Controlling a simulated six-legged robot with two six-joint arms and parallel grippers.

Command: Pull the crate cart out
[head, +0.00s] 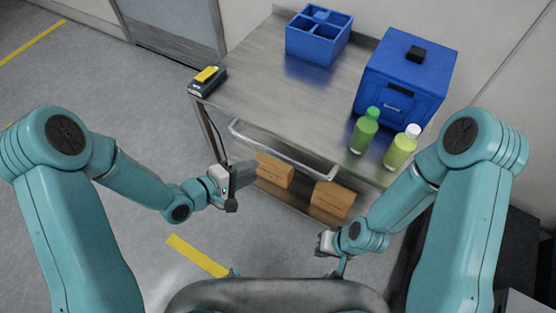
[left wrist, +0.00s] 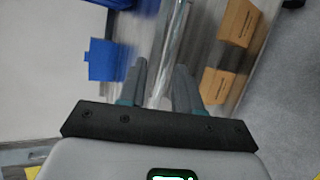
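The cart is a steel-topped table (head: 275,105) with a metal handle bar (head: 285,152) along its front edge. My left gripper (head: 250,174) is in front of the cart, just below the left part of the bar in the picture. In the left wrist view its two fingers (left wrist: 160,85) are apart, and the bar (left wrist: 172,45) runs in line with the gap between them. I cannot tell whether the bar is inside the gap or beyond it. My right gripper (head: 325,243) is low in front of the cart, away from the bar; its fingers are too small to read.
On the top stand a blue divided crate (head: 318,38), a blue lidded box (head: 400,82), two green bottles (head: 365,132) and a yellow-black device (head: 207,79). Cardboard boxes (head: 332,199) lie on the lower shelf. The floor to the left is clear. Dark equipment (head: 505,235) stands at right.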

